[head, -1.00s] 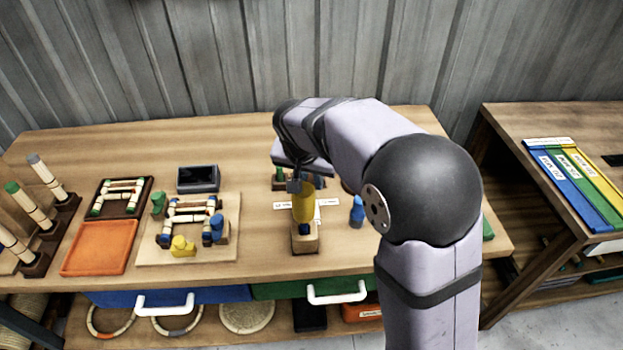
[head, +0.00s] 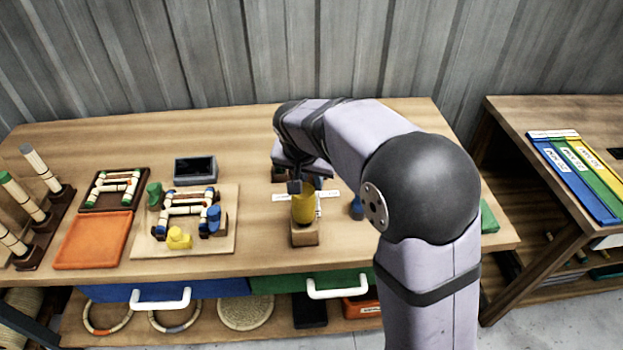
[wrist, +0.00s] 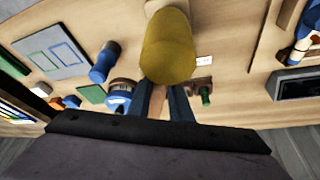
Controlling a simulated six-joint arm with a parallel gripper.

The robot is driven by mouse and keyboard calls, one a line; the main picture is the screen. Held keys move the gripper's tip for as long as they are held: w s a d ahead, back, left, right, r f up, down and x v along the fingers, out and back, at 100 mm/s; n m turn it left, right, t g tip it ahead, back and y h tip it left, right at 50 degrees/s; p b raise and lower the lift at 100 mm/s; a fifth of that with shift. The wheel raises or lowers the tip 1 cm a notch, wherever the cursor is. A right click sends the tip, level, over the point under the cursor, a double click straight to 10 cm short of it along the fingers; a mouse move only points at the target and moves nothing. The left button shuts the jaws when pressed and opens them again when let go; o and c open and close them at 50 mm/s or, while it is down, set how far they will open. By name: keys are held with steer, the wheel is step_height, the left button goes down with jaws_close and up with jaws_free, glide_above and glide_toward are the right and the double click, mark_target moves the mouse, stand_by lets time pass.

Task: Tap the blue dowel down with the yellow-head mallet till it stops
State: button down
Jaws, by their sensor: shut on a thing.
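My gripper (head: 294,186) is shut on the mallet's wooden handle (wrist: 157,100), which shows between the fingers (wrist: 162,92) in the wrist view. The mallet's yellow head (head: 304,208) is over a small wooden block (head: 304,236) near the bench's front; it also fills the upper middle of the wrist view (wrist: 168,48). The blue dowel is hidden now behind or under the head. I cannot tell whether the head touches it or the block.
A blue upright piece (head: 356,207) stands right of the block, partly behind my arm. To the left are a board with a rattan frame and coloured clamps (head: 150,240), an orange tray (head: 92,240) and a dark box (head: 195,169). Bench (head: 255,140) is clear at the back.

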steer(key=shift+r, duration=0.2)
steer(key=shift+r+p, duration=1.3)
steer(key=shift+r, duration=0.45)
steer(key=shift+f, duration=0.1)
steer(key=shift+f+b, duration=0.3)
steer(key=shift+b, duration=0.1)
step_height(320, 180, down, 4)
steer(key=b, duration=0.3)
steer(key=shift+f+b, duration=0.2)
steer(key=shift+b, duration=0.15)
steer(key=shift+s, duration=0.15)
steer(key=shift+r, duration=0.1)
